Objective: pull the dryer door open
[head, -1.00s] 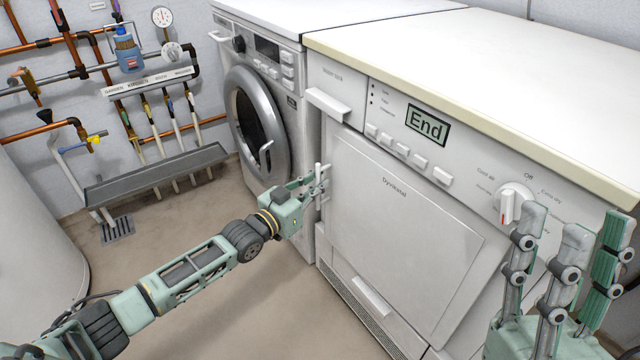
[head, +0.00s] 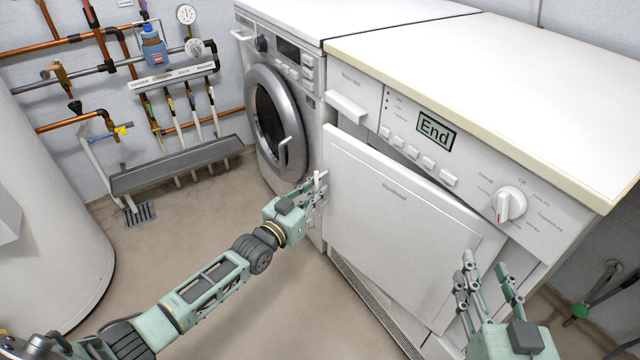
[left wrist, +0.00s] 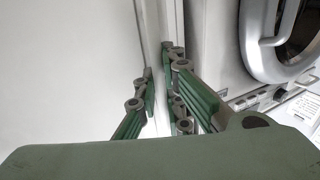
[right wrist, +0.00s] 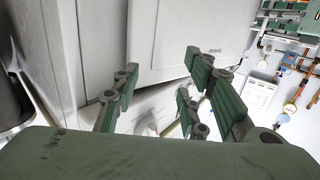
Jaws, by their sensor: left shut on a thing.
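The white dryer door (head: 395,220) stands ajar on the dryer front, with a dark gap along its top and its left edge swung outward. My left gripper (head: 316,188) is shut on the door's left edge. In the left wrist view the left gripper's fingers (left wrist: 160,85) close on both sides of the white door edge (left wrist: 152,35). My right gripper (head: 488,283) is open and empty in front of the door's right side. In the right wrist view the right gripper's fingers (right wrist: 155,95) are spread, with the door (right wrist: 185,38) beyond them.
The dryer body (head: 480,80) has a display reading End and a knob (head: 509,204). A washing machine (head: 285,110) with a round door stands to its left. Pipes and a grey trough (head: 180,165) are on the back wall. The floor (head: 190,240) in front is mostly clear.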

